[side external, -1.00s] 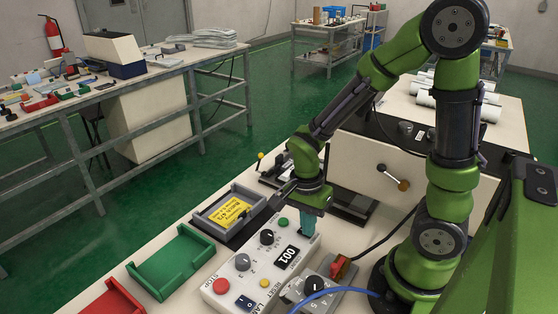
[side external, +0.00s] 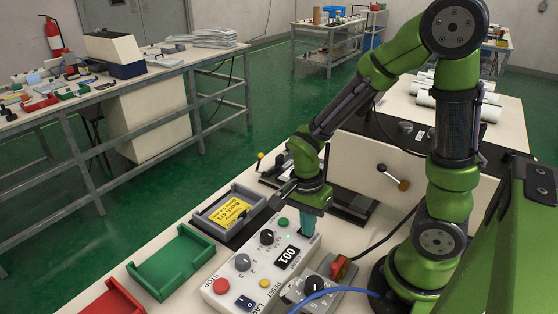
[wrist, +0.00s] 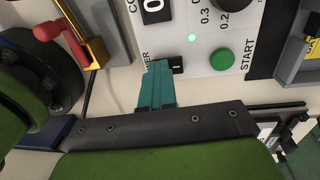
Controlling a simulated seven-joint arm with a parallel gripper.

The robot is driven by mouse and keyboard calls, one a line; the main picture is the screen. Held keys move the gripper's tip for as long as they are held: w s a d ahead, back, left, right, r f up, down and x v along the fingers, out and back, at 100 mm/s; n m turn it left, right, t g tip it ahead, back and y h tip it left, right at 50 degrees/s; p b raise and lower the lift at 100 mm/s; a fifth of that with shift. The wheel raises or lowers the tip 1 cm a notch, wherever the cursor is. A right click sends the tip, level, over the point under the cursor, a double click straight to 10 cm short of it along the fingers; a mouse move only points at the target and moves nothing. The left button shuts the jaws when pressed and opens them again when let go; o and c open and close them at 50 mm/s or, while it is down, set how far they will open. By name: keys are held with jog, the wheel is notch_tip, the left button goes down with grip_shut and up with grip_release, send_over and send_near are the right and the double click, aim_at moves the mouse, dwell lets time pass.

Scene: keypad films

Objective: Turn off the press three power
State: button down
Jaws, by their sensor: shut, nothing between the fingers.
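The grey-white press control box (side external: 262,270) stands on the bench with a "001" display, knobs, a red STOP button and a green START button. My gripper (side external: 306,236) is at the box's far right end, its teal fingers shut and pointing down. In the wrist view the shut fingers (wrist: 158,66) are over a small black rocker switch (wrist: 176,65) marked "I", beside a label ending in "ER". The fingers partly hide the switch, and I cannot tell whether they touch it. A green light (wrist: 192,37) near it is lit.
The green START button (wrist: 222,59) is close by on the right in the wrist view. A grey box with a dial and red handle (side external: 340,267) stands beside the control box, with a blue cable in front. A tray with a yellow label (side external: 229,211) and a green tray (side external: 172,266) lie left.

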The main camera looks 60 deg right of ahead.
jog(key=shift+s+a+f, duration=0.1)
jog(key=shift+s+f, duration=0.3)
jog(key=shift+f, duration=0.15)
jog(key=shift+w+r, duration=0.1)
jog(key=shift+w, duration=0.55)
notch_tip(320, 180, up, 15)
jog(key=shift+w+g, duration=0.3)
send_near(301, 230)
jog(key=s+f, duration=0.1)
jog(key=f, duration=0.1)
jog(key=s+f, duration=0.1)
jog(key=f, duration=0.1)
jog(key=s+f, duration=0.1)
jog(key=f, duration=0.1)
jog(key=shift+s+f, duration=0.1)
jog(key=shift+f, duration=0.2)
dwell(0.5)
